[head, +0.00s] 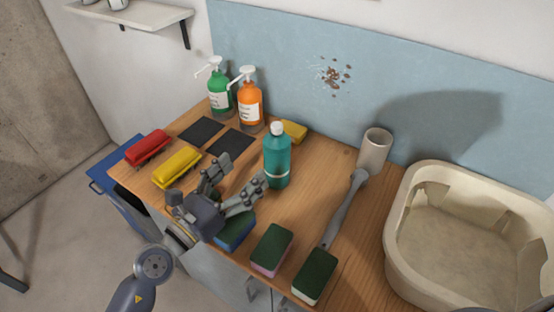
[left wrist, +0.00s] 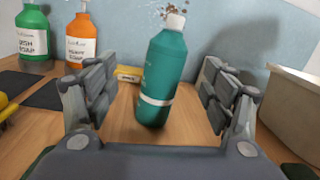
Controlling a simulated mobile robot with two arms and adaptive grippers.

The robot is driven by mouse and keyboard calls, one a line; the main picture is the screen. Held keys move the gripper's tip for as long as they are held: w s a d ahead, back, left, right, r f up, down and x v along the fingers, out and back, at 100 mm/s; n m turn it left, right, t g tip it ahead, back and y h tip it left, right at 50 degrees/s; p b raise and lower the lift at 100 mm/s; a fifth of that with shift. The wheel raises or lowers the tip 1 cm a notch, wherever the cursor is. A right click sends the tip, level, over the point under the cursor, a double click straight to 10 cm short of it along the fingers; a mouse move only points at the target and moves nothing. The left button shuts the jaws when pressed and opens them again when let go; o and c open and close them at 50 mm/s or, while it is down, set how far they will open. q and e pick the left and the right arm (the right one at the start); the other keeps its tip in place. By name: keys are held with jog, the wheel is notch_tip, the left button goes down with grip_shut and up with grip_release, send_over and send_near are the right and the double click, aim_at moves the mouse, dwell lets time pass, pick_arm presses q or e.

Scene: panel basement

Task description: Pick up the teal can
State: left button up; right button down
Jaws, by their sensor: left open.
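The teal can shows as a teal bottle (head: 277,160) with a white cap and a pale band, standing upright on the wooden counter (head: 205,180). My left gripper (head: 238,178) is open and empty, low over the counter on the near left side of the bottle. In the left wrist view the bottle (left wrist: 164,75) stands ahead, in line with the gap between the two spread fingers (left wrist: 155,98). Clear space shows on both sides of it, and no finger seems to touch it. My right gripper is not in view.
Green (head: 220,97) and orange (head: 250,105) soap bottles stand at the back left. A blue sponge (head: 235,236) lies under my gripper. A grey-handled brush (head: 343,212) and a beige basin (head: 400,240) are to the right.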

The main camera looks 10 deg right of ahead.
aim_at(269, 161)
pick_arm(q)
jog(key=d+m, duration=0.1)
jog(key=w+d+f+g, duration=0.1)
jog(key=d, duration=0.1)
jog(key=w+d+f+m, duration=0.1)
jog(key=d, duration=0.1)
jog(key=shift+w+m+p, duration=0.25)
jog(key=shift+m+p, duration=0.05)
jog(key=shift+p, duration=0.05)
jog(key=shift+f+x, duration=0.2)
jog(key=shift+x, duration=1.3)
jog(key=shift+f+x, duration=0.2)
jog(key=shift+x, duration=1.35)
jog(key=shift+w+a, duration=0.1)
jog(key=shift+a, duration=0.05)
jog(key=c, duration=0.3)
jog(key=shift+r, duration=0.15)
jog(key=c, duration=1.2)
